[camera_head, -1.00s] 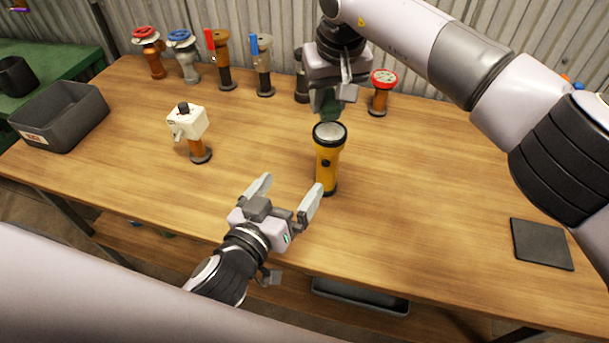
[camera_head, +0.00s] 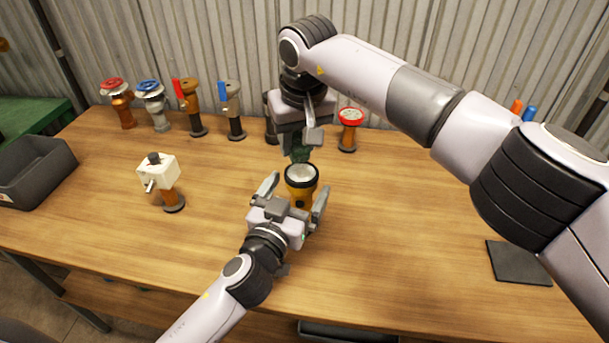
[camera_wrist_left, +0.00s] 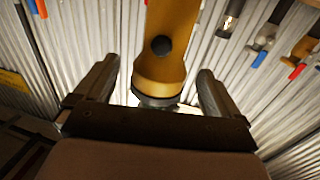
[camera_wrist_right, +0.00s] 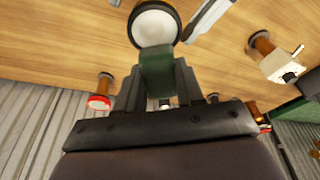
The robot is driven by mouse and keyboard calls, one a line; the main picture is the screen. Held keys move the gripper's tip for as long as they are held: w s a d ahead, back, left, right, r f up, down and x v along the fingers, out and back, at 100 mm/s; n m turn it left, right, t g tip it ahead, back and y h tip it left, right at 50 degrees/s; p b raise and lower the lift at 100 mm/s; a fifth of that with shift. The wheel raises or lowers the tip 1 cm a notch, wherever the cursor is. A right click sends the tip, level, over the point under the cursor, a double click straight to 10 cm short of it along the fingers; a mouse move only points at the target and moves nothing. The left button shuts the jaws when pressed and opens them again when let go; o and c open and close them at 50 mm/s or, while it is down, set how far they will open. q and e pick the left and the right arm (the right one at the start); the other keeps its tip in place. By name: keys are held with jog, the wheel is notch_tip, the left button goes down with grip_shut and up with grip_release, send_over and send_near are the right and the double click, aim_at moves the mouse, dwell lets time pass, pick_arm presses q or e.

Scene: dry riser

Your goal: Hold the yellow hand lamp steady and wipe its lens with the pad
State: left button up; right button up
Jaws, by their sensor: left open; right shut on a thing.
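The yellow hand lamp (camera_head: 301,185) stands upright on the table with its pale round lens facing up. My left gripper (camera_head: 293,195) is open, its two fingers on either side of the lamp body. In the left wrist view the lamp body (camera_wrist_left: 166,50) with a dark button is between the open fingers, with gaps at both sides. My right gripper (camera_head: 300,140) is shut on the dark green pad (camera_head: 300,153), just behind and above the lens. In the right wrist view the pad (camera_wrist_right: 157,72) reaches the near edge of the lens (camera_wrist_right: 153,28); I cannot tell whether they touch.
Several valve fittings stand along the back, including a red-topped one (camera_head: 349,117). A white-topped fitting (camera_head: 158,172) stands left of the lamp. A grey bin (camera_head: 38,165) is at the far left, a dark mat (camera_head: 517,262) at the right.

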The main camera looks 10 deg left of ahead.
pick_arm(q)
jog(key=shift+w+d, duration=0.25)
jog(key=shift+w, duration=0.85)
jog(key=shift+w+d, duration=0.2)
jog(key=shift+w, duration=0.9)
jog(key=c, duration=1.3)
